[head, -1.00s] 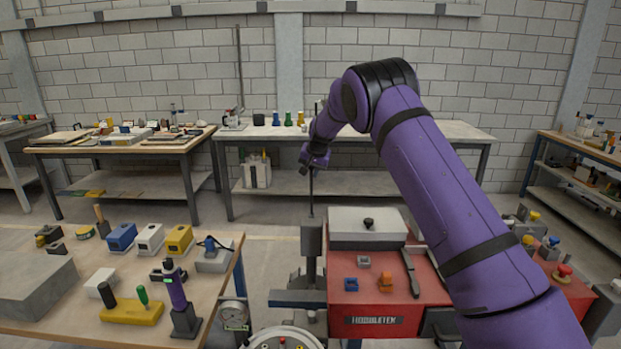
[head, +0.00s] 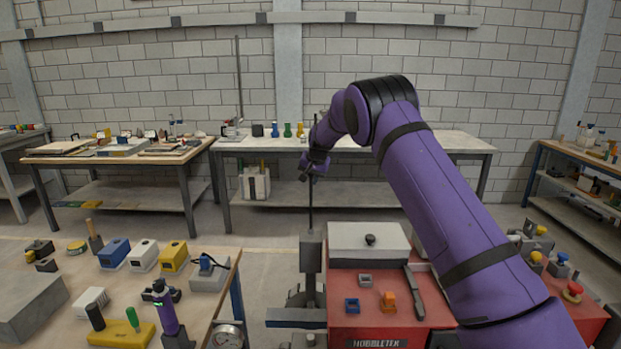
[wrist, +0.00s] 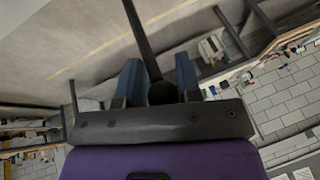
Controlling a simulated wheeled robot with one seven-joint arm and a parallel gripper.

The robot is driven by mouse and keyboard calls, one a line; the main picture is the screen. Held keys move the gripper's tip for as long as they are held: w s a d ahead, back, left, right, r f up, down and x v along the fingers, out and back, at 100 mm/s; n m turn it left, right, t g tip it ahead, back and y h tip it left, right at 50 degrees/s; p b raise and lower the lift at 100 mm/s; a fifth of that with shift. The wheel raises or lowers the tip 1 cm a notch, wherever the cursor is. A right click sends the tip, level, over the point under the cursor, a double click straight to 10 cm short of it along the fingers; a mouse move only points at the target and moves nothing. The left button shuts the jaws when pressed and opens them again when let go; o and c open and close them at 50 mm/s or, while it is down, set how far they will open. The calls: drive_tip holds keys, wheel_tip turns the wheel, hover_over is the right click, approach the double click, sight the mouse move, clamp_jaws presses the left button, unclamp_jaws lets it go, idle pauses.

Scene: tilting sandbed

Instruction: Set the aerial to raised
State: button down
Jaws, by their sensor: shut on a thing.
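The aerial (head: 311,208) is a thin dark rod standing about upright from a grey block beside the red machine. In the wrist view its rod (wrist: 143,38) runs away from between the fingers, with a dark round knob (wrist: 163,92) at its near end. My gripper (head: 307,172) is at the top of the rod, well above the block. In the wrist view my gripper (wrist: 159,84) has its two blue-grey fingers on either side of the knob, shut on it. The fingers partly hide the knob.
The red machine (head: 405,332) has a grey lid box (head: 350,241) with a black knob on top. A wooden table (head: 230,280) with blocks and tools stands at left. A back bench (head: 420,141) stands behind the gripper.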

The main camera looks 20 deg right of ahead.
drive_tip(key=c, duration=1.1)
unclamp_jaws()
drive_tip(key=shift+w+a+r, duration=0.1)
drive_tip(key=shift+w+a, duration=0.05)
drive_tip(key=shift+a, duration=0.05)
drive_tip(key=shift+c, duration=0.2)
drive_tip(key=shift+o, duration=1.3)
drive_tip(key=shift+w+f, duration=0.15)
drive_tip(key=shift+f, duration=0.05)
drive_tip(key=shift+d, duration=0.1)
drive_tip(key=shift+r, duration=0.25)
drive_tip(key=a+v, duration=0.1)
drive_tip(key=v, duration=0.9)
drive_tip(key=shift+s+d, duration=0.25)
drive_tip(key=shift+d, duration=0.2)
drive_tip(key=shift+r, duration=0.15)
